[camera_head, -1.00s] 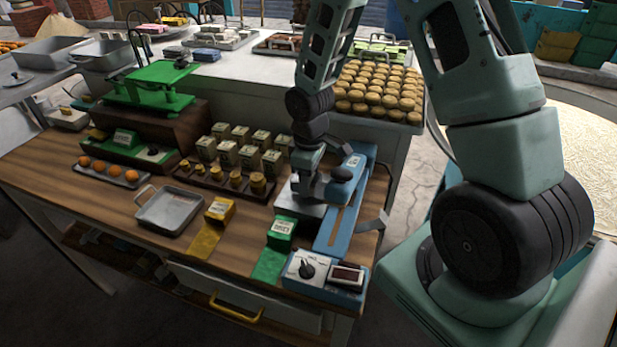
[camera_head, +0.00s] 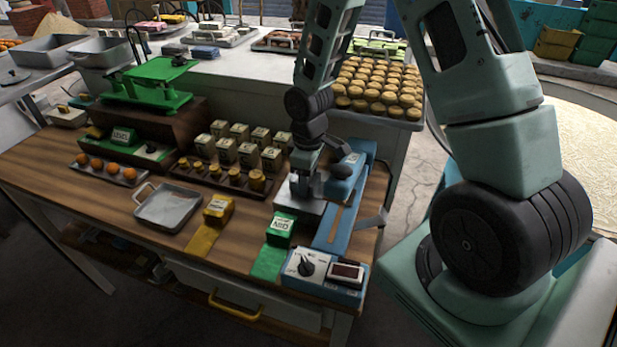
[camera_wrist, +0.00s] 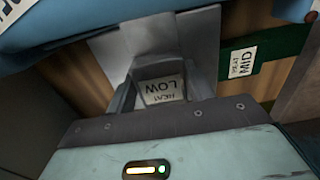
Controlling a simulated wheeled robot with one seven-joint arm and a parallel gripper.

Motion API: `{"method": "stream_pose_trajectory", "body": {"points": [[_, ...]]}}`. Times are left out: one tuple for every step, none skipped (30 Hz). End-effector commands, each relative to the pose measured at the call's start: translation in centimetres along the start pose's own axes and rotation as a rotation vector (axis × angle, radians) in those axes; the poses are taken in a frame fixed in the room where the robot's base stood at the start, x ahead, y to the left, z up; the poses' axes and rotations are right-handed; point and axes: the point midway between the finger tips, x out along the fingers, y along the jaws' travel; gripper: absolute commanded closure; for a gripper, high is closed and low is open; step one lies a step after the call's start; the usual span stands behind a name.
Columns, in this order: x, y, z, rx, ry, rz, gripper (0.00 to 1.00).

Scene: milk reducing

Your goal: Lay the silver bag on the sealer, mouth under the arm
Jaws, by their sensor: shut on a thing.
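The silver bag (camera_head: 285,208) is flat and pale grey with a "LOW" heat label (camera_wrist: 163,88), seen in the wrist view. My gripper (camera_head: 301,193) is shut on the bag from above, at its labelled part. The bag's sheet (camera_wrist: 195,35) spreads out beyond the fingers towards the blue sealer. The sealer (camera_head: 330,229) is long, with a dark-knobbed arm, and stands just right of my gripper. Its blue body (camera_wrist: 50,38) also shows in the wrist view. My wrist hides part of the bag and sealer; I cannot tell whether the bag's mouth is under the arm.
A green "MID" pouch (camera_head: 281,230) stands on a green strip close in front of the bag. A yellow pouch (camera_head: 218,210) and a metal tray (camera_head: 168,207) are further left. Several small boxes (camera_head: 248,157) stand behind. The sealer's control box (camera_head: 326,274) is at the table's front right.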

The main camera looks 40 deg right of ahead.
Motion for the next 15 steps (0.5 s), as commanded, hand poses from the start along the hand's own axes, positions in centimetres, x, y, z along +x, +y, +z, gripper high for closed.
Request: {"method": "stream_pose_trajectory", "body": {"points": [[0.0,0.0,0.0,0.0,0.0,0.0,0.42],[0.0,0.0,0.0,0.0,0.0,0.0,0.34],[0.0,0.0,0.0,0.0,0.0,0.0,0.23],[0.0,0.0,0.0,0.0,0.0,0.0,0.22],[0.0,0.0,0.01,0.0,0.0,0.0,0.22],[0.0,0.0,0.01,0.0,0.0,0.0,0.22],[0.0,0.0,0.01,0.0,0.0,0.0,0.22],[0.0,0.0,0.01,0.0,0.0,0.0,0.22],[0.0,0.0,0.01,0.0,0.0,0.0,0.22],[0.01,0.0,0.01,0.0,0.0,0.0,0.22],[-0.01,0.0,0.01,0.0,0.0,0.0,0.22],[-0.08,0.01,0.01,0.0,0.0,0.0,0.22],[-0.18,0.03,0.0,0.001,0.001,0.0,0.22],[-0.34,0.05,-0.01,0.001,0.001,0.001,0.22],[-0.66,0.09,-0.03,0.002,0.002,0.002,0.22]]}}
